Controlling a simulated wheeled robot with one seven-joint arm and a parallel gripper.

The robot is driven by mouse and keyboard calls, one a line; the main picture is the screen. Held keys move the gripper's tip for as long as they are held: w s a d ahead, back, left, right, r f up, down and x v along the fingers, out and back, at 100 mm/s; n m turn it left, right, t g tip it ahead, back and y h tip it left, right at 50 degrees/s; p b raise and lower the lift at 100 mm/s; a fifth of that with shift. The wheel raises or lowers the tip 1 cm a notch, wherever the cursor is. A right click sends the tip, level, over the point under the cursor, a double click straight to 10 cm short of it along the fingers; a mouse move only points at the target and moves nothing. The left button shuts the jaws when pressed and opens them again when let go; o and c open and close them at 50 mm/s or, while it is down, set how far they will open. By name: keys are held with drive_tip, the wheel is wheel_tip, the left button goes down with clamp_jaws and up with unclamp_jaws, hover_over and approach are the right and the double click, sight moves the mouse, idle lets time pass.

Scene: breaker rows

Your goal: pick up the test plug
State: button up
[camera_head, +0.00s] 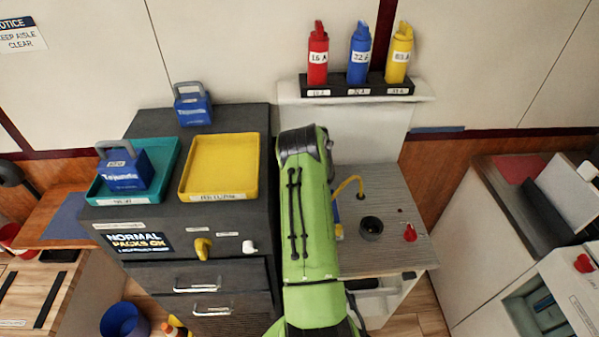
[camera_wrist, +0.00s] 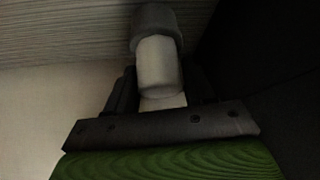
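In the wrist view, a pale, rounded cylinder with a grey collar (camera_wrist: 158,65) lies between the dark fingers of my gripper (camera_wrist: 160,88). It may be the test plug, but no label shows. The fingers flank it closely; the dark picture does not show whether they press on it. In the head view, my green arm hides my gripper and whatever is at it. The arm reaches over the left side of the grey striped counter (camera_head: 385,187).
The counter carries a black round socket (camera_head: 371,228), a red knob (camera_head: 410,232) and a bent yellow piece (camera_head: 347,186). Left is a dark cabinet with a yellow tray (camera_head: 222,165) and a teal tray (camera_head: 166,160) holding a blue pack (camera_head: 124,170). Red, blue and yellow cylinders stand behind.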

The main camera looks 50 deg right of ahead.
drive_tip(key=c, duration=0.7)
wheel_tip(320, 180, up, 10)
drive_tip(key=shift+r, duration=0.15)
drive_tip(key=shift+r+p, duration=1.1)
drive_tip(key=shift+r, duration=1)
